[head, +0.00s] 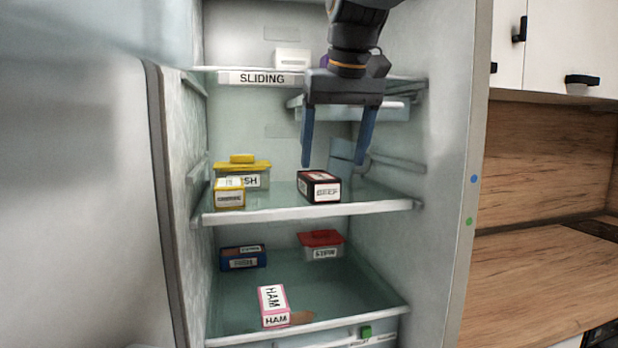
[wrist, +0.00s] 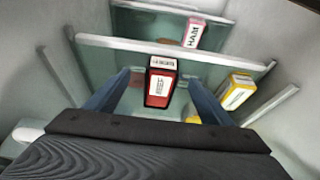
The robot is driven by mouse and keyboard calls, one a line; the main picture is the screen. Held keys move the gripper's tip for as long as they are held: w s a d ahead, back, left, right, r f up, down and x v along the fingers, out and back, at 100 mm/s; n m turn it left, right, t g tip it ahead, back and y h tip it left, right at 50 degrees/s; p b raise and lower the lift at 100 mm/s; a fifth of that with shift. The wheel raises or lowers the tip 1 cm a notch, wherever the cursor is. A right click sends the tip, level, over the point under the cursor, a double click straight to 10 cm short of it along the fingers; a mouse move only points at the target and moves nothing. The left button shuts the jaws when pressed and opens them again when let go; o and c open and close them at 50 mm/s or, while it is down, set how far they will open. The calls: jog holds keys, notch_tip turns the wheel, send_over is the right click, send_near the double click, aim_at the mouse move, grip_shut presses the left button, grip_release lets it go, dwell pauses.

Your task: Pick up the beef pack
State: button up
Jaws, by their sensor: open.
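The beef pack (head: 319,187) is a small black box with a red and white label. It sits on the middle fridge shelf (head: 300,212), right of centre. In the wrist view the beef pack (wrist: 160,82) shows ahead, between the two fingers. My gripper (head: 335,164) is open and empty, pointing down above and around the pack's place in the head view, with its fingers to either side. In the wrist view my gripper (wrist: 158,88) shows both blue fingers spread apart. I cannot tell how far the fingertips are from the pack.
On the same shelf at left stand a yellow-labelled box (head: 229,194) and a yellow-lidded container (head: 243,170). The lower shelf holds a pink ham box (head: 273,305), a blue box (head: 243,257) and a red-lidded container (head: 321,245). The sliding shelf (head: 262,77) is above.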

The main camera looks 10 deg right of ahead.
aim_at(326, 180)
jog(key=shift+a+p+x, duration=0.15)
jog(key=shift+p+x, duration=0.45)
jog(key=shift+x, duration=1.3)
jog(key=shift+a+p+x, duration=0.15)
jog(key=shift+p+x, duration=0.45)
jog(key=shift+x, duration=1.3)
jog(key=shift+w, duration=0.1)
jog(key=c, duration=1.3)
jog(key=shift+c, duration=0.8)
jog(key=shift+r+p, duration=0.2)
jog(key=shift+p, duration=0.1)
